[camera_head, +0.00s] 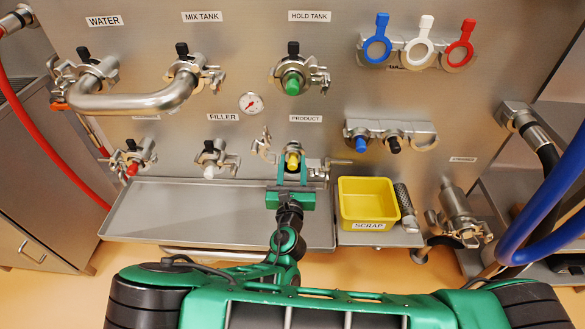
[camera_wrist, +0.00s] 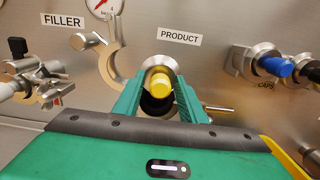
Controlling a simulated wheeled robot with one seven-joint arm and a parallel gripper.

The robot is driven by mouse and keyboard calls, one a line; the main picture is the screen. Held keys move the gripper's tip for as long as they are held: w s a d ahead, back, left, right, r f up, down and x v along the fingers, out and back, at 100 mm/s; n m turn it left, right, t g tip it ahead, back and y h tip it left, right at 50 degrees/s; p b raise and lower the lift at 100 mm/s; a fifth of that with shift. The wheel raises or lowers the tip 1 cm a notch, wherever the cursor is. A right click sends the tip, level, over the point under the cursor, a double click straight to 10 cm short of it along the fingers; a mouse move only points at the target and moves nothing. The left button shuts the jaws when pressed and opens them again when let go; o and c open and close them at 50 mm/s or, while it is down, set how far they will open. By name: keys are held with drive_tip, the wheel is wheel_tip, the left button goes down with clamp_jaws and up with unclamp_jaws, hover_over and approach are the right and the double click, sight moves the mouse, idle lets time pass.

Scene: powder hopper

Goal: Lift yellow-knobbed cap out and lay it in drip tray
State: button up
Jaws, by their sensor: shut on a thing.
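The yellow-knobbed cap (camera_head: 292,160) is at the PRODUCT port, and its yellow knob also shows in the wrist view (camera_wrist: 161,85). My gripper (camera_head: 292,173) is shut on the cap, with one green finger on each side of the knob in the wrist view (camera_wrist: 158,98). I cannot tell whether the cap is still seated in the port. The port's clamp (camera_head: 263,147) hangs open, its halves spread left and right; its left half also shows in the wrist view (camera_wrist: 114,52). The drip tray (camera_head: 160,215) is a wide, empty steel tray below and left of my gripper.
A yellow SCRAP bin (camera_head: 367,204) stands right of the tray beside a steel grater-like cylinder (camera_head: 405,200). White FILLER (camera_head: 209,165) and red (camera_head: 132,163) capped ports are to the left. A green-capped HOLD TANK port (camera_head: 292,82) is above. Blue and black caps (camera_head: 378,140) sit in a rack to the right.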

drive_tip(key=s, duration=0.9)
idle(0.3)
idle(0.4)
